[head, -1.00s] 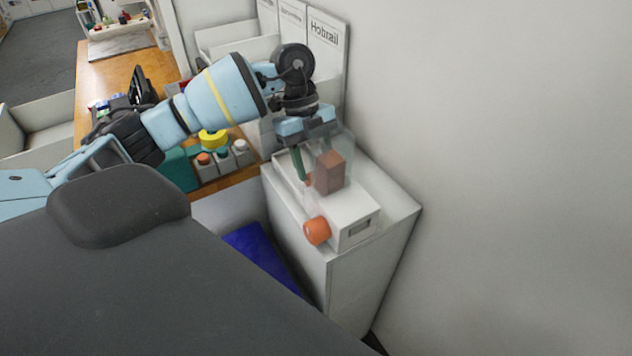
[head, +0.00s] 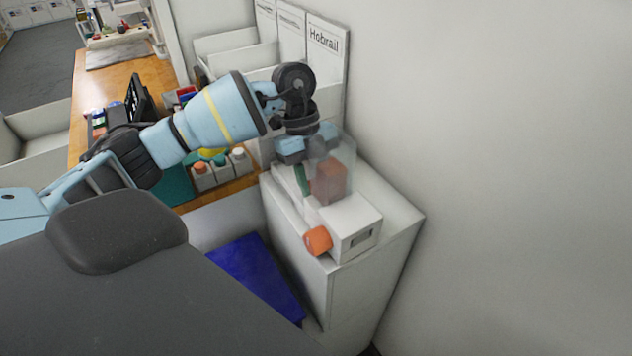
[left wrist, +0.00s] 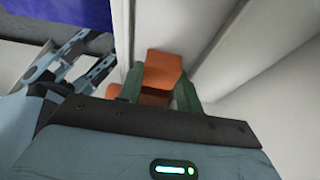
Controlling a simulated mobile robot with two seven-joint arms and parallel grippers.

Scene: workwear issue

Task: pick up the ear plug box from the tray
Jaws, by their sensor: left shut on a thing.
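My left gripper (head: 315,180) points down over the white cabinet by the wall. It is shut on a reddish-brown box (head: 328,184), which I take to be the ear plug box. In the left wrist view the box looks orange (left wrist: 163,70) and sits between the green fingertips. A clear, see-through shape (head: 343,160) partly veils the box and gripper in the head view. The box's underside is hidden, so I cannot tell whether it touches what is below. No tray can be made out clearly under it. My right gripper is not in view.
The wall is close on the right. A blue panel (head: 255,275) lies lower left.

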